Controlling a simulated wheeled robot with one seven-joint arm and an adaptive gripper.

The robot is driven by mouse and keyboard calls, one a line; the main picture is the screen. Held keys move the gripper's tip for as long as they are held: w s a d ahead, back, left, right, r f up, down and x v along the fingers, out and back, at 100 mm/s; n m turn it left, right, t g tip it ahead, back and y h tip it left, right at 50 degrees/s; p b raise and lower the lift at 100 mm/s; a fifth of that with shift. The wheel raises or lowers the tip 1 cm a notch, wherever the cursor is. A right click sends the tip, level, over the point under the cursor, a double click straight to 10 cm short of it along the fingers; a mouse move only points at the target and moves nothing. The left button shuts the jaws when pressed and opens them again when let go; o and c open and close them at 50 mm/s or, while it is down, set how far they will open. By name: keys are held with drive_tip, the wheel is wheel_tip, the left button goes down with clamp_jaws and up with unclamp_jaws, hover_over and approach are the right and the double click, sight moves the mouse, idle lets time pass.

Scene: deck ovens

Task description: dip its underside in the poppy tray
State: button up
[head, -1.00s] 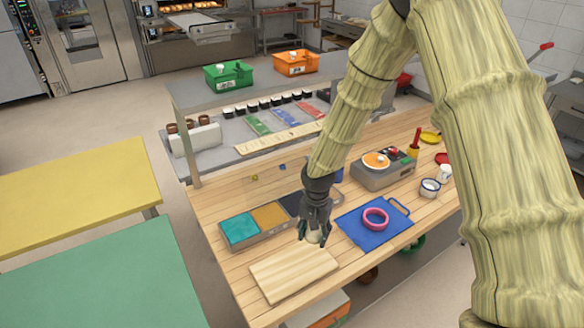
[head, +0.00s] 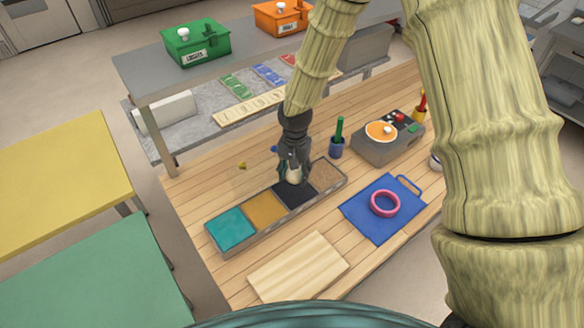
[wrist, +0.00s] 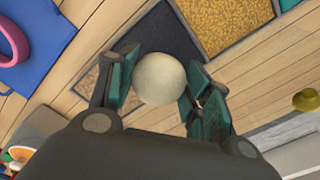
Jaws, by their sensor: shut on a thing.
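My gripper (head: 293,170) is shut on a pale round dough ball (wrist: 160,79), with a finger on each side of it. In the head view the ball shows only in part between the fingers. The ball is over the black poppy compartment (head: 297,195) of a long tray, near its back edge in the head view. The black compartment also shows behind the ball in the wrist view (wrist: 151,35). The ball's underside is hidden, and I cannot tell whether it touches the seeds.
The tray also has teal (head: 231,228), ochre (head: 266,210) and brown speckled (head: 325,174) compartments. A green-handled tool in a blue cup (head: 337,147) stands close behind. A blue mat (head: 366,222) with a pink ring (head: 385,203) and a wooden board (head: 298,267) lie in front.

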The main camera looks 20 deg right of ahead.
sight(294, 191)
drive_tip(key=shift+s+f, duration=0.25)
drive_tip(key=shift+s, duration=0.05)
drive_tip(key=shift+s+f+b, duration=0.1)
drive_tip(key=shift+f+b, duration=0.2)
drive_tip(key=shift+b, duration=0.1)
drive_tip(key=f, duration=0.1)
drive_tip(key=w+f+b, duration=0.1)
drive_tip(key=f, duration=0.1)
drive_tip(key=shift+w+f, duration=0.15)
drive_tip(key=shift+w, duration=0.05)
drive_tip(key=shift+s+f+b, duration=0.1)
drive_tip(key=shift+f+b, duration=0.15)
drive_tip(key=shift+b, duration=0.15)
drive_tip(key=shift+s+f, duration=0.1)
drive_tip(key=shift+s, duration=0.25)
drive_tip(key=shift+w+f, duration=0.25)
drive_tip(key=shift+w, duration=0.05)
drive_tip(key=shift+s, duration=0.1)
drive_tip(key=shift+s+r, duration=0.1)
drive_tip(key=shift+r, duration=0.05)
